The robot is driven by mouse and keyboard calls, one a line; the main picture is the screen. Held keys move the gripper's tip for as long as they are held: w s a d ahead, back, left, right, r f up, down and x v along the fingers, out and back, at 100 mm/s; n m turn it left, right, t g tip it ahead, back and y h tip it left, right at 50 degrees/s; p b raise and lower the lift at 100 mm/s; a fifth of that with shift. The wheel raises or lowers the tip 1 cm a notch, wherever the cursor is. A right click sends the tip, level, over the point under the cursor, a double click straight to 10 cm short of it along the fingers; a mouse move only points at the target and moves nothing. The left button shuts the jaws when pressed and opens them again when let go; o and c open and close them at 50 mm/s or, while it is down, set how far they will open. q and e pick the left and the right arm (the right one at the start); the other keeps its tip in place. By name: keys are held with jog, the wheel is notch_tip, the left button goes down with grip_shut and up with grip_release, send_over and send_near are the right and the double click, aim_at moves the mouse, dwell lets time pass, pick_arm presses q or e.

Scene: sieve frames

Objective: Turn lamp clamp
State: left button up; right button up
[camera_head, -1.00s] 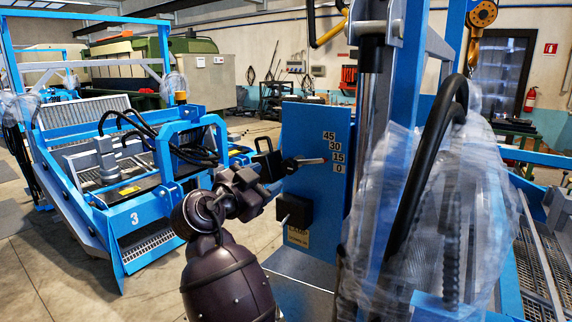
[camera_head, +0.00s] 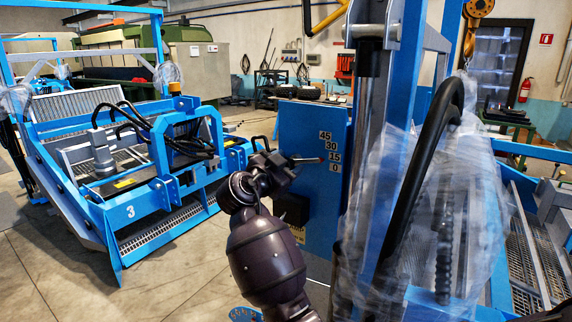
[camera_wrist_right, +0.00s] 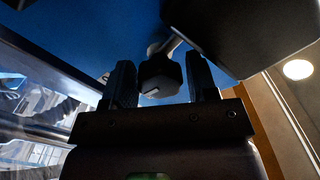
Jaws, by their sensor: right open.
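A dark knob (camera_wrist_right: 160,80), seemingly the clamp, hangs on a short stem below a blue surface in the right wrist view. My right gripper (camera_wrist_right: 160,62) is open, one finger on each side of the knob, with small gaps visible; I cannot tell whether they touch. A black box-shaped body, perhaps the lamp (camera_wrist_right: 255,30), is beside it at upper right. In the head view my right gripper (camera_head: 283,168) is at the blue panel (camera_head: 297,125), and the knob cannot be made out. My left gripper is not in view.
A thin lever (camera_head: 308,160) with a reddish tip lies beside the number labels (camera_head: 330,147). Plastic-wrapped posts and black hoses (camera_head: 425,170) stand close on the right. A blue machine (camera_head: 130,211) stands left, with open floor (camera_head: 180,270) before it.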

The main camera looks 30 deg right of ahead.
jog(key=c, duration=0.6)
jog(key=shift+c, duration=0.3)
